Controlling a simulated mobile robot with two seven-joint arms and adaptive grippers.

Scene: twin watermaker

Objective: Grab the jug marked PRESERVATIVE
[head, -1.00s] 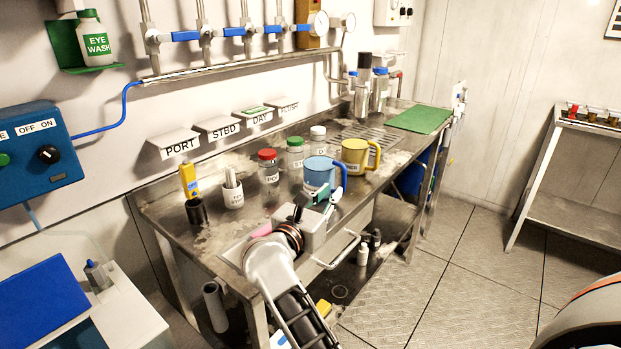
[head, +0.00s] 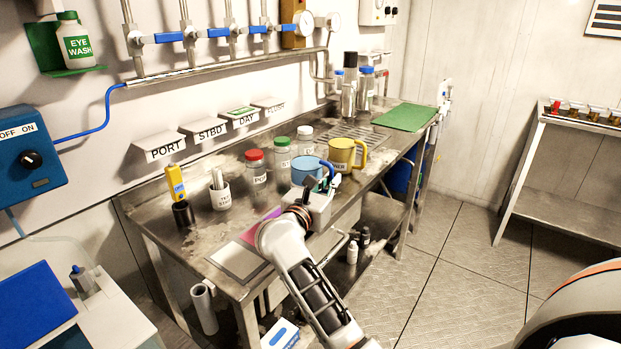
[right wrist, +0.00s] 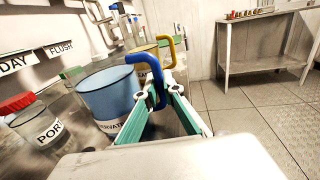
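The blue jug (head: 306,171) stands upright on the steel bench. In the right wrist view the jug (right wrist: 108,94) carries a partly hidden label reading "...RVATI...", and its blue handle (right wrist: 158,66) faces my gripper. My right gripper (head: 331,182) is at the handle side of the jug. In the right wrist view its green-padded fingers (right wrist: 163,98) are apart, with the lower part of the handle between or just beyond the tips. Whether the pads touch it I cannot tell. My left gripper is in neither view.
A yellow jug (head: 342,154) stands just behind the blue one. A red-lidded jar (head: 256,170), a green-lidded jar (head: 282,156) and a white-lidded jar (head: 305,140) stand close to its left. A white cup (head: 220,196) is further left.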

